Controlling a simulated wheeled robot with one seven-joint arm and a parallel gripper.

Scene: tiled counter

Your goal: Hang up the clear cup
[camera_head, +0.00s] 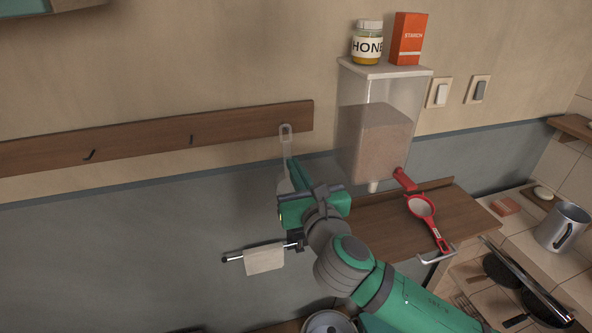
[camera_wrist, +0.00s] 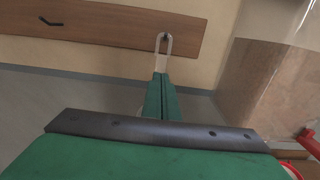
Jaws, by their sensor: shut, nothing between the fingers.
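The clear cup (camera_head: 284,146) is at the right end of the wooden hook rail (camera_head: 240,121), with its looped handle up and its body hanging down against the wall. In the wrist view, the cup's handle loop (camera_wrist: 163,43) is around a dark hook on the rail. My gripper (camera_head: 291,163) is shut and empty, just in front of the lower handle. In the wrist view, the shut fingertips of my gripper (camera_wrist: 160,77) are at the handle's lower end. I cannot tell whether they touch it. My gripper hides part of the cup's body.
Two bare hooks (camera_head: 89,155) (camera_head: 191,139) are left on the rail. A dispenser (camera_head: 375,130) stands to the right, with a honey jar (camera_head: 367,43) and starch box (camera_head: 408,39) on top. A towel bar (camera_head: 232,258) is below.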

